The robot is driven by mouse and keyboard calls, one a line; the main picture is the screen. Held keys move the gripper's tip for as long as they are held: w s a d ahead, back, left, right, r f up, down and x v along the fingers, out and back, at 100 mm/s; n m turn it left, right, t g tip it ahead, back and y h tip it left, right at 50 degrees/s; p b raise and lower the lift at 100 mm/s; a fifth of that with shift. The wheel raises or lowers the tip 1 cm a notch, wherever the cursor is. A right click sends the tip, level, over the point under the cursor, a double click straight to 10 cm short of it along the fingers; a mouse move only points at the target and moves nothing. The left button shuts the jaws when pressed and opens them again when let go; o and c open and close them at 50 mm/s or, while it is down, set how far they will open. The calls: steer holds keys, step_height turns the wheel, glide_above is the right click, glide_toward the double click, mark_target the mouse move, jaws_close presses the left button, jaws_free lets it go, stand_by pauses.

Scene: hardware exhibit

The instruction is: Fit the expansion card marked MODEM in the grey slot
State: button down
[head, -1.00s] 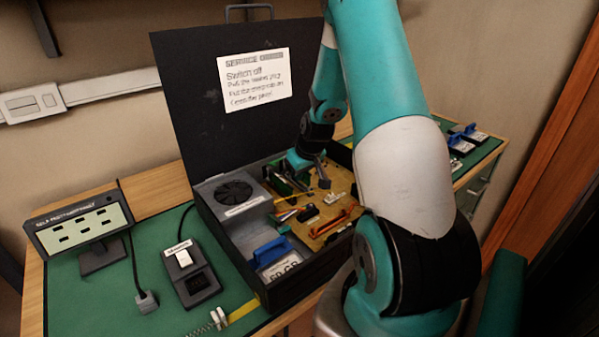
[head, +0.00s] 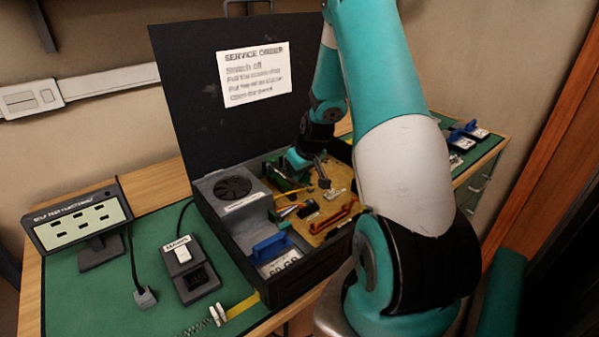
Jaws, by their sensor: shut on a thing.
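My gripper (head: 300,172) is down inside the open black case (head: 272,290), above the back part of the tan circuit board (head: 318,212). Its fingers are small here and partly hidden by my own wrist, and it is shut on a green card (head: 286,184) at the board's back left. I cannot read any marking on this card, so I cannot tell if it says MODEM. The grey slot cannot be made out; the area under the card is hidden. I cannot tell whether the card touches the board.
A grey fan unit (head: 233,188) and a blue-handled drive (head: 271,247) sit in the case. The raised lid (head: 190,90) stands behind. A display (head: 78,222), a switch box (head: 190,270) and a plug (head: 145,298) are at left. Blue-handled parts (head: 464,141) lie at back right.

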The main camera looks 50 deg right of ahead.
steer(key=shift+f, duration=0.1)
steer(key=c, duration=1.2)
jaws_free()
steer(key=shift+a, duration=0.1)
steer(key=shift+o, duration=0.3)
steer(key=shift+o, duration=1.4)
steer(key=shift+r+p, duration=0.55)
steer(key=shift+r, duration=0.15)
steer(key=shift+r+p, duration=2.2)
steer(key=shift+r, duration=0.75)
